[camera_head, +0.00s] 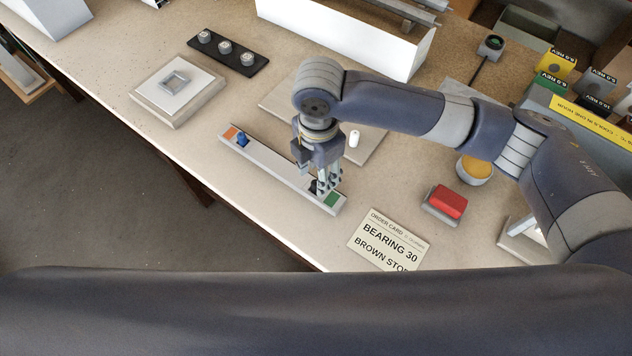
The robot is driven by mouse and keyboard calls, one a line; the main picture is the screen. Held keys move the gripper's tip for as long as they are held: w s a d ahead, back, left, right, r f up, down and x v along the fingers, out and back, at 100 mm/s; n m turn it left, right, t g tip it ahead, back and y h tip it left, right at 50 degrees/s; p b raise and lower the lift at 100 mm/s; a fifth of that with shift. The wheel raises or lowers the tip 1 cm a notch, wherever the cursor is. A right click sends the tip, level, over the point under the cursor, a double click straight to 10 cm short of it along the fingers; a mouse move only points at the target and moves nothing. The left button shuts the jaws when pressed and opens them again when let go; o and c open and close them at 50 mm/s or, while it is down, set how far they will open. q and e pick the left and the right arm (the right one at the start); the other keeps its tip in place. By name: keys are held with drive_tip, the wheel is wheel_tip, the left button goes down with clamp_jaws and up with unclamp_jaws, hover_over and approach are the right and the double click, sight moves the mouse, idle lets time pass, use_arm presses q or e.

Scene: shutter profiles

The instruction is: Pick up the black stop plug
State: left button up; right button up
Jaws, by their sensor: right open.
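A small black plug (313,186), most likely the stop plug, sits near the green end of a narrow light-grey rail (276,173). My right gripper (324,188) points down over that end of the rail, its fingers open right at the black plug. The fingers partly hide the plug, and I cannot tell whether they touch it. A blue plug (242,140) stands near the rail's orange end. My left gripper is not in view.
A board (372,150) with a white cylinder (354,138) lies behind my right arm. An order card (385,240) reading "BEARING 30" and "BROWN STO…" lies at the front edge. A red block (447,202) and a yellow-topped cup (474,170) are to the right.

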drive_tip(key=shift+w+f, duration=0.1)
drive_tip(key=shift+f, duration=0.2)
drive_tip(key=f, duration=0.1)
drive_tip(key=f+p, duration=0.1)
drive_tip(key=f, duration=0.1)
drive_tip(key=f+p, duration=0.1)
drive_tip(key=shift+w+a+f, duration=0.2)
drive_tip(key=shift+w, duration=0.05)
drive_tip(key=shift+f, duration=0.2)
drive_tip(key=c, duration=0.7)
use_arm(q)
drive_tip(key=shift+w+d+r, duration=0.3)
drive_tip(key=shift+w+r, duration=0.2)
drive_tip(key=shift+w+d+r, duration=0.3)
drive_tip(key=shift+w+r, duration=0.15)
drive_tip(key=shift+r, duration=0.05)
use_arm(e)
drive_tip(key=shift+c, duration=0.9)
